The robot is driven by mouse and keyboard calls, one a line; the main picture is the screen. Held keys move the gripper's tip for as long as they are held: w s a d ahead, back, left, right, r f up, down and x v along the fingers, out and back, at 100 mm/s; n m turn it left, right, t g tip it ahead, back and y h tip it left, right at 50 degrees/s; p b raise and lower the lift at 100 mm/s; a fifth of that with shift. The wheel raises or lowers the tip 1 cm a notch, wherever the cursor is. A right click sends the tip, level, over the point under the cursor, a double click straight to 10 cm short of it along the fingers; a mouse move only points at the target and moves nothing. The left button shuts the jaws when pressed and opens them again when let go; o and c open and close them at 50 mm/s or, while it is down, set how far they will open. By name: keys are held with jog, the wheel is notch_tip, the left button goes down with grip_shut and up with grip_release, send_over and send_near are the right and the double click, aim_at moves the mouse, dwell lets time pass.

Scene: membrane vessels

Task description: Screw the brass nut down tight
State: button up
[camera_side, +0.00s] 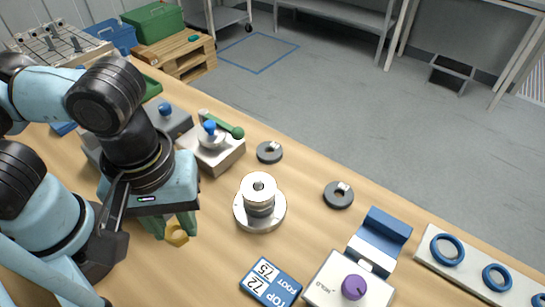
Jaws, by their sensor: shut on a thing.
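The brass nut (178,236) is a small gold-coloured piece at the lower left of the side view. My gripper (176,226) points down and is shut on the nut, with its green fingers on either side. It holds the nut over the wooden table, left of the metal vessel. How far the nut is above the table I cannot tell. The silver vessel (261,203) stands upright on a round flange, with a pale top that has a small post in its middle. My gripper and the nut are apart from it.
Two dark rings (338,195) lie behind and right of the vessel. A grey block with a green-handled valve (215,150) is behind. Blue rings (447,249) lie on a white rack at right.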

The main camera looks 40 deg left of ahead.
jog(key=w+r+n, duration=0.1)
jog(key=w, duration=0.4)
jog(key=w+d+r+n, duration=0.1)
jog(key=w, duration=0.4)
jog(key=w+r+n, duration=0.1)
jog(key=w+n, duration=0.1)
jog(key=w, duration=0.3)
jog(key=shift+d+r, duration=0.1)
jog(key=shift+d, duration=0.1)
jog(key=shift+f, duration=3)
jog(key=o, duration=1.1)
jog(key=shift+r, duration=0.15)
